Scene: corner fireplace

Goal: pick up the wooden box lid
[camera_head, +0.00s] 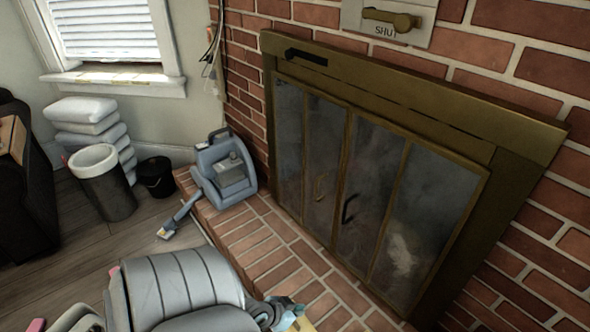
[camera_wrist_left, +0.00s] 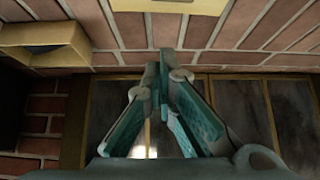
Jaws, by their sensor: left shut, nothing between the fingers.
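My left gripper (camera_head: 288,312) is low in the head view, over the brick hearth. In the left wrist view its teal fingers (camera_wrist_left: 164,62) meet at the tips, shut and empty. A flat pale yellow piece (camera_wrist_left: 175,5), cut off by the top edge, may be the wooden box lid; I cannot tell for sure. An open wooden box-like thing (camera_wrist_left: 70,52) with a dark inside lies at upper left there. Both are apart from the fingers in the picture. A bit of yellow (camera_head: 303,325) shows beside the gripper in the head view. My right gripper is not in view.
The fireplace (camera_head: 370,210) with glass doors and a brass frame stands at right. A blue-grey vacuum-like machine (camera_head: 222,170) is on the hearth corner. A bin (camera_head: 105,190), a black bucket (camera_head: 155,178) and stacked white bags (camera_head: 85,112) stand at left. Hearth bricks (camera_head: 270,237) before the doors are clear.

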